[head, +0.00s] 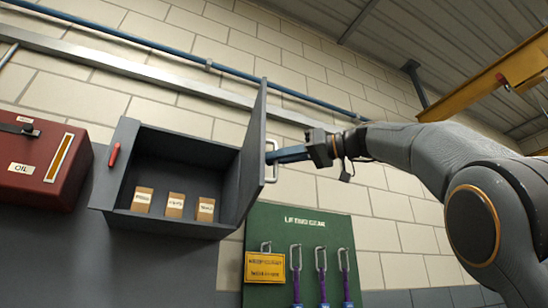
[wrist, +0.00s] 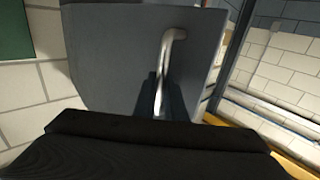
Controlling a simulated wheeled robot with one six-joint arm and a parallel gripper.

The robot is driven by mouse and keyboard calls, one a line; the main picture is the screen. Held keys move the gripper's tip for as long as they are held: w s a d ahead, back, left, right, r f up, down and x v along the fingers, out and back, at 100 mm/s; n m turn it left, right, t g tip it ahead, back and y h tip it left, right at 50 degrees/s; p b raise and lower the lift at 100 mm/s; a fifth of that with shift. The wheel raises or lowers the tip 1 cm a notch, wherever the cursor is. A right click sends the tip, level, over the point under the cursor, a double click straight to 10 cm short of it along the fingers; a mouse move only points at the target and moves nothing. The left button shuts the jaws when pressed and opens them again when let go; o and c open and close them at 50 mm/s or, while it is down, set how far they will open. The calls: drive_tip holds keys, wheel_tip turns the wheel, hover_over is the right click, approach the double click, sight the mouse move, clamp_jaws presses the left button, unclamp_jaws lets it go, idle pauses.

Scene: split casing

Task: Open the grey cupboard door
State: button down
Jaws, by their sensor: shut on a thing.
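The grey cupboard (head: 122,172) is fixed to the wall at the left in the head view. Its grey door (head: 253,150) stands swung open, roughly edge-on to the head camera, hinged at the right side. The door's face also shows in the wrist view (wrist: 105,50). A pale metal bar handle (head: 271,146) is on the door's outer face and shows in the wrist view (wrist: 165,65). My gripper (head: 282,155) reaches in from the right and is shut on the handle. Its fingers are partly hidden behind the dark gripper body in the wrist view.
Several small labelled boxes (head: 175,205) stand inside the cupboard. A red oil box (head: 35,165) is at the left. A green board (head: 300,228) with hooks, purple-strapped items and a yellow sign (head: 265,267) hangs below the door. Blue pipe (head: 150,47) runs above.

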drive_tip(key=shift+f, duration=0.1)
drive_tip(key=c, duration=2.1)
unclamp_jaws()
drive_tip(key=shift+d, duration=0.1)
drive_tip(key=b+v, duration=0.1)
drive_tip(key=v, duration=0.6)
drive_tip(key=shift+s+d, duration=0.15)
drive_tip(key=shift+d, duration=0.2)
